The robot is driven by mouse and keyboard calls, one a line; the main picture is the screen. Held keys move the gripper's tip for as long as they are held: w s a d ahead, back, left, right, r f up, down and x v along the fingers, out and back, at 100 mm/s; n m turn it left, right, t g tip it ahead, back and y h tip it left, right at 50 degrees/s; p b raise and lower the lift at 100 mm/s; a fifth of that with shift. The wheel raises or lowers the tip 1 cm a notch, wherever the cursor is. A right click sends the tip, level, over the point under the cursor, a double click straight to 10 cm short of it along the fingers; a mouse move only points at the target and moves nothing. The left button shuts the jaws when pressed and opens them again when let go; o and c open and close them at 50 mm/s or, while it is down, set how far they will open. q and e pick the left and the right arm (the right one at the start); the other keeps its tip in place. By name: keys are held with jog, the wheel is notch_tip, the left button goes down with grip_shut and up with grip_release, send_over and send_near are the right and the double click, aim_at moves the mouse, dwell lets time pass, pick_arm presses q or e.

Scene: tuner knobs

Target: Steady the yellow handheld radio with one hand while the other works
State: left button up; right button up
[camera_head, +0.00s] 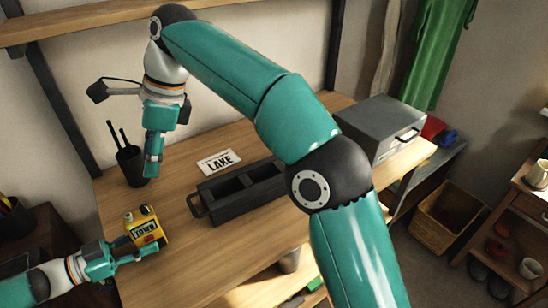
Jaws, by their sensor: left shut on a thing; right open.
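The yellow handheld radio (148,226) is at the lower left, at the near left part of the wooden table, with a label reading "TOWN" and dark knob-like parts on top. My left gripper (140,250) is shut on the radio at its lower part. Whether the radio touches the table is hard to tell. My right gripper (153,163) is open and empty, pointing down above the table behind the radio, beside the dark cup. Its fingertips are small and seen side-on. My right arm crosses the middle of the view.
A white card reading "LAKE" (218,161) lies mid-table. A dark tray with two compartments (206,208) is right of the radio. A dark cup (132,172) with thin sticks stands at the back left. A grey metal box (375,124) stands at the right. Bare wood lies in front of the tray.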

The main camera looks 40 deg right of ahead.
jog(key=s+d+f+n+h, duration=0.1)
jog(key=d+f+n, duration=0.1)
jog(key=d, duration=0.7)
jog(key=s+d+f+n+h, duration=0.1)
jog(key=s+d+f+n, duration=0.1)
jog(key=d+f, duration=0.3)
jog(key=s+d+f+n+h, duration=0.1)
jog(key=d+f+n, duration=0.1)
jog(key=d, duration=1.1)
jog(key=shift+s+d+f, duration=0.2)
jog(key=shift+s+f, duration=0.2)
jog(key=shift+f, duration=0.4)
